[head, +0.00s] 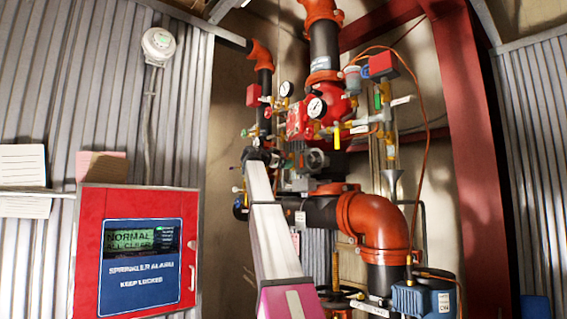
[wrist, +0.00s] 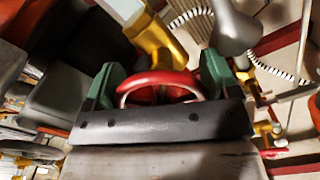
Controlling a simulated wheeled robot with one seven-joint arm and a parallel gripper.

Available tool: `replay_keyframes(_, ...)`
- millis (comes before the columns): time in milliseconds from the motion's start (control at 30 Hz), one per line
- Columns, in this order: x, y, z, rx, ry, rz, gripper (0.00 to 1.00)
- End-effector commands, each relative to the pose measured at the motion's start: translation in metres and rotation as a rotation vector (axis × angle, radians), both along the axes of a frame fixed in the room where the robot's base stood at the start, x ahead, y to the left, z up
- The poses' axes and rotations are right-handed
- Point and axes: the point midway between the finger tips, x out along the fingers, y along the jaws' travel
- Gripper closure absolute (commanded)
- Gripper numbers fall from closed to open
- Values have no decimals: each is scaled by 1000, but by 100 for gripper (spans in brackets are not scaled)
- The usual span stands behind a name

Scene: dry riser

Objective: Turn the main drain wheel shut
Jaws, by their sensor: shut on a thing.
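The red wheel (wrist: 160,77) sits between the two green-padded fingers of my gripper (wrist: 157,88) in the wrist view. The fingers are at its left and right sides, and my gripper is shut on it. A yellow brass-coloured valve body (wrist: 160,45) rises behind the wheel. The dark front bar of my gripper hides the near part of the wheel. In the head view my gripper (head: 312,159) is in among the riser's fittings, below the red valve with the gauges, and I cannot make out the wheel it holds.
A red riser valve (head: 330,103) with gauges stands above my gripper. A large orange elbow pipe (head: 378,225) is at its lower right. A red sprinkler alarm box (head: 138,250) hangs at left. A thin orange cable (head: 428,150) and small valves crowd the right side.

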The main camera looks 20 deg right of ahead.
Motion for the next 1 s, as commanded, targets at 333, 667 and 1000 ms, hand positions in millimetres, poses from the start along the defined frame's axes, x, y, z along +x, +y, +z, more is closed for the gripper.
replay_keyframes(333, -1, 1, -3, 43, -102, 0, 43)
replay_keyframes(667, -1, 1, -3, 48, -115, 0, 43)
replay_keyframes(1000, 0, 1, -1, 45, -113, 0, 0)
